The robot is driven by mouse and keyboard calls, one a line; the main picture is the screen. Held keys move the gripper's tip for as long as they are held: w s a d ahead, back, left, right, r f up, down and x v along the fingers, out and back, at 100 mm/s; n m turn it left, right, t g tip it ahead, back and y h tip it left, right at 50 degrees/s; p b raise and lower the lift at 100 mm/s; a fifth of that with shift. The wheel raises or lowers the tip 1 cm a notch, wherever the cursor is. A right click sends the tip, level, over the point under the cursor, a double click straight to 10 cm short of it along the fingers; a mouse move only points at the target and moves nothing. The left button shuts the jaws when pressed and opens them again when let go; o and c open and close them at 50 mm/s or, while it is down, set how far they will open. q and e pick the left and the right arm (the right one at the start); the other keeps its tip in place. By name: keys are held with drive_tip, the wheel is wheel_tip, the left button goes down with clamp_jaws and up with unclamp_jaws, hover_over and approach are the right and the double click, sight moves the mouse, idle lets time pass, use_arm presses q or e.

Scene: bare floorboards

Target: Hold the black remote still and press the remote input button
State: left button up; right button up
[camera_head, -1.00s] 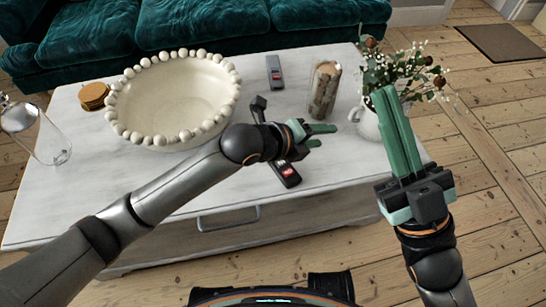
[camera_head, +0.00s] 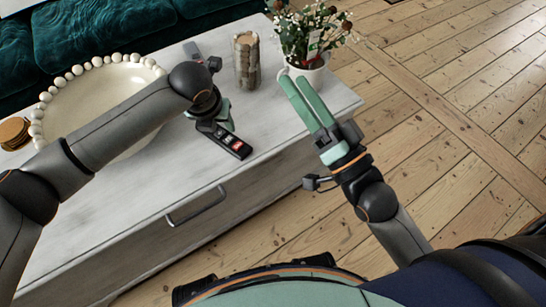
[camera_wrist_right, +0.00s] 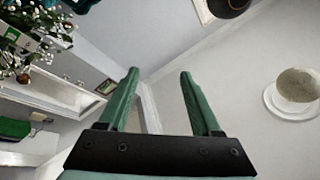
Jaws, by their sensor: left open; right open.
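A black remote (camera_head: 236,147) with red and white markings lies on the white table near its front edge. My left gripper (camera_head: 223,115) is low over the table at the far end of this remote, its green fingers open. The arm and fingers hide part of the remote, and I cannot tell whether they touch it. My right gripper (camera_head: 296,97) is raised near the table's right edge, pointing up. In the right wrist view its fingers (camera_wrist_right: 159,74) are apart and empty.
A white beaded bowl (camera_head: 75,115) stands at the left of the table (camera_head: 180,190). Open floorboards (camera_head: 450,110) lie to the right.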

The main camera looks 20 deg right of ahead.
drive_tip(key=o, duration=0.5)
drive_tip(key=w+f+m+g, duration=0.1)
drive_tip(key=f+m, duration=0.2)
drive_tip(key=f, duration=0.1)
drive_tip(key=w+f+m+g+h, duration=0.1)
drive_tip(key=f+m, duration=0.2)
drive_tip(key=m, duration=0.1)
drive_tip(key=w+f+m+g, duration=0.1)
drive_tip(key=f+m+g, duration=0.1)
drive_tip(key=f+m, duration=0.2)
drive_tip(key=shift+w+f+h, duration=0.3)
drive_tip(key=shift+w+f, duration=0.05)
drive_tip(key=shift+w, duration=0.05)
drive_tip(key=shift+c, duration=0.2)
drive_tip(key=m+g+y, duration=0.2)
drive_tip(key=m+g, duration=0.4)
drive_tip(key=m, duration=0.8)
approach(241, 148)
drive_tip(key=x, duration=1)
drive_tip(key=shift+r, duration=0.1)
clamp_jaws()
use_arm(q)
clamp_jaws()
